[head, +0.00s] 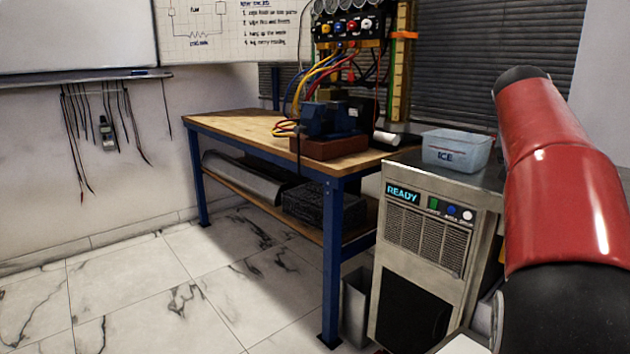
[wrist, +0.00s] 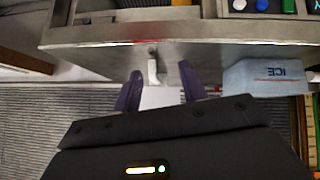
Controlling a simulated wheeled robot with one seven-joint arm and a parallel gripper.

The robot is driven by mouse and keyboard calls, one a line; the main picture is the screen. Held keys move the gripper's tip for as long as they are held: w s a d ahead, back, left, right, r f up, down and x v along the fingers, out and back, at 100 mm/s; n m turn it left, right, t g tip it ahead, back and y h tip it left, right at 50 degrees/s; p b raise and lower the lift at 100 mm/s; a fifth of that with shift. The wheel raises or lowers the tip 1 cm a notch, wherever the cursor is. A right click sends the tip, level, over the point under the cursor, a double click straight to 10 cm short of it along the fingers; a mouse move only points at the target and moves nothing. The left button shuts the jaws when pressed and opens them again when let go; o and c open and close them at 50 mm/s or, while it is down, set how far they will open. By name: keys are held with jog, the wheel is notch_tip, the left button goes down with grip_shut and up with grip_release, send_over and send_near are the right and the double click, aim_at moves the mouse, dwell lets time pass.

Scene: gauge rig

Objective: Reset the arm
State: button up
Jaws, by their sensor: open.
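My arm shows in the head view as red and black links (head: 560,180) along the right side. My gripper is out of the head view. In the wrist view my gripper (wrist: 160,72) has its two purple fingers apart, close to the edge of a grey metal surface (wrist: 110,42). A small white piece shows between the fingers, with a paler flat patch below it. I cannot tell what these are or whether the fingers touch anything. Nothing is clearly held.
A steel machine (head: 425,235) with a READY display stands beside the arm. A blue ICE tub (head: 457,152) sits on top, also right of the fingers in the wrist view (wrist: 262,78). A wooden-topped bench (head: 235,125) holds a motor rig (head: 335,118). The tiled floor at left is clear.

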jog(key=s+a+f+n+y, duration=0.7)
jog(key=s+a+f+n, duration=0.1)
jog(key=s+a+f, duration=1.6)
jog(key=s+a, duration=0.1)
jog(key=s, duration=0.1)
jog(key=shift+s+a+f+t, duration=0.25)
jog(key=shift+s+a+t, duration=0.05)
jog(key=shift+a, duration=0.05)
jog(key=shift+c, duration=0.6)
jog(key=shift+d, duration=0.15)
